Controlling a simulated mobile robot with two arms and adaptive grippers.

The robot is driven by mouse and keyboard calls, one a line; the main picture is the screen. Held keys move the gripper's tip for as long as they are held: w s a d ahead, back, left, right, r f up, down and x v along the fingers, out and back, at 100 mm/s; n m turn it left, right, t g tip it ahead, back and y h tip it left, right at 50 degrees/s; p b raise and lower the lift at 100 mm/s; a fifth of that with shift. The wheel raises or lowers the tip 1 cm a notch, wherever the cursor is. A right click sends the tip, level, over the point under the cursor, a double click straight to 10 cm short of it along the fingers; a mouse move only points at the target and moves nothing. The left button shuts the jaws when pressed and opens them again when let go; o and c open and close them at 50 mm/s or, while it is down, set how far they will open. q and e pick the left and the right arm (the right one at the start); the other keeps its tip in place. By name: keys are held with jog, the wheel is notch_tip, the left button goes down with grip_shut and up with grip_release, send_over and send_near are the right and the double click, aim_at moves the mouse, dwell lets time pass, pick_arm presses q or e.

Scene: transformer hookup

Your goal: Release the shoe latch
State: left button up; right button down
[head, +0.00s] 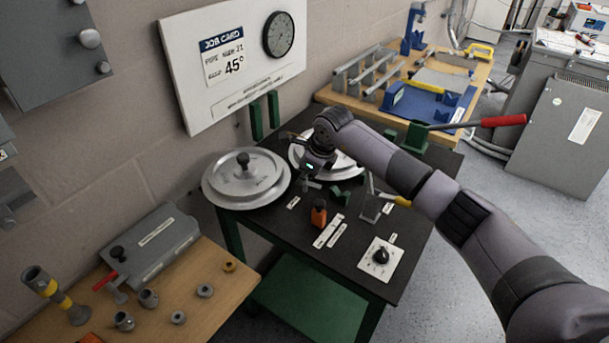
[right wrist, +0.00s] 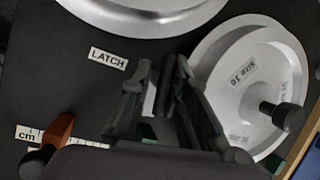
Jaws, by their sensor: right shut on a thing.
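My right gripper (head: 312,183) reaches down onto the black bench top between two round metal discs. Its fingers also show in the right wrist view (right wrist: 160,72), close together beside a label reading LATCH (right wrist: 108,58). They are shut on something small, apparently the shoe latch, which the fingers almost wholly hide. The left disc (head: 238,185) has a black knob. The right disc (right wrist: 237,75) is partly hidden by my arm in the head view. A green block (head: 340,197) sits just right of the gripper. My left gripper is not in view.
An orange piece with a black knob (head: 318,213) stands near the gripper. A bender lever with a red handle (head: 503,121) stretches right. A knob on a white plate (head: 381,257) sits at the front right. A wooden table (head: 215,300) with fittings stands at left.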

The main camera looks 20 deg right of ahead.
jog(key=shift+w+d+r+m+t+h, duration=0.15)
jog(key=shift+r+m+h, duration=0.1)
jog(key=shift+m, duration=0.3)
jog(key=shift+w+d+r+m+t+h, duration=0.15)
jog(key=shift+m+h, duration=0.1)
jog(key=shift+m, duration=0.3)
jog(key=shift+a, duration=0.1)
jog(key=c, duration=1.9)
grip_release()
jog(key=shift+o, duration=1.3)
jog(key=shift+s+f, duration=0.1)
jog(key=shift+f, duration=0.15)
jog(key=shift+s, duration=0.1)
jog(key=v, duration=1.2)
